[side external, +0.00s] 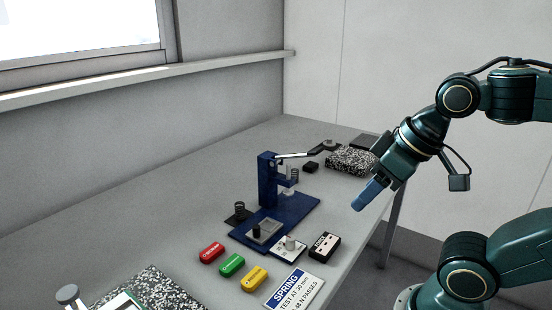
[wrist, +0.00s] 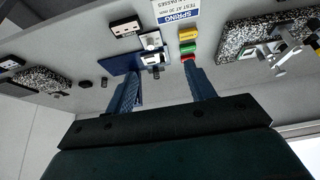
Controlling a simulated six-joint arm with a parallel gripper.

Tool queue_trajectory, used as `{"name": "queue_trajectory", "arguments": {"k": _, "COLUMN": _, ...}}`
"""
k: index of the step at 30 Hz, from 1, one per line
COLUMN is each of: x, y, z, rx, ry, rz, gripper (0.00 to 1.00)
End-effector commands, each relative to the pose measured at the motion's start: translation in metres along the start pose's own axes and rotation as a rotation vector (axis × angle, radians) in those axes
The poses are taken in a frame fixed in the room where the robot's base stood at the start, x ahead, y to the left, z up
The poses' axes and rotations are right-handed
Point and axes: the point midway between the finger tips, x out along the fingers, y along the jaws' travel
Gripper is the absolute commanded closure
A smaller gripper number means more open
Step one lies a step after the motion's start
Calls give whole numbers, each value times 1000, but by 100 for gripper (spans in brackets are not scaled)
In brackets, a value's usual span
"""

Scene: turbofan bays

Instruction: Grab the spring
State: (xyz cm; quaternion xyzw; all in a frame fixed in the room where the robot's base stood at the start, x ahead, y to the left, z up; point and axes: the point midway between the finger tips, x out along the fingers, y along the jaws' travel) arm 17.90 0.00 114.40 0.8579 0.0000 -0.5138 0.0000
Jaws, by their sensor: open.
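The spring (side external: 240,208) is a dark upright coil standing on a small dark base at the left of the blue press (side external: 268,182). In the wrist view I cannot make out the spring; the press is partly hidden by a finger there. My gripper (side external: 366,198) is in the air to the right of the press, well apart from the spring, with its blue fingers pointing down and left. In the wrist view its two fingers (wrist: 160,82) are spread with nothing between them.
Red (side external: 211,252), green (side external: 231,265) and yellow (side external: 255,279) labelled blocks lie in front of the press. A spring sign (side external: 293,290) and a black-and-white box (side external: 324,246) lie nearby. A speckled block (side external: 351,160) is behind.

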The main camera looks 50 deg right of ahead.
Motion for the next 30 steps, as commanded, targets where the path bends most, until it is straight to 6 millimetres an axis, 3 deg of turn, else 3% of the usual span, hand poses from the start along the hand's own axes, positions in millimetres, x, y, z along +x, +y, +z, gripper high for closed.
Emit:
{"name": "queue_trajectory", "arguments": {"k": 8, "x": 0, "y": 0, "z": -1, "rx": 2, "ry": 0, "rz": 1, "gripper": 46}}
{"name": "queue_trajectory", "arguments": {"k": 14, "x": 0, "y": 5, "z": -16, "rx": 33, "ry": -6, "rz": 14, "gripper": 46}}
{"name": "queue_trajectory", "arguments": {"k": 23, "x": 6, "y": 26, "z": -72, "rx": 155, "ry": -24, "rz": 64, "gripper": 46}}
{"name": "queue_trajectory", "arguments": {"k": 30, "x": 23, "y": 53, "z": -124, "rx": 273, "ry": -38, "rz": 114, "gripper": 46}}
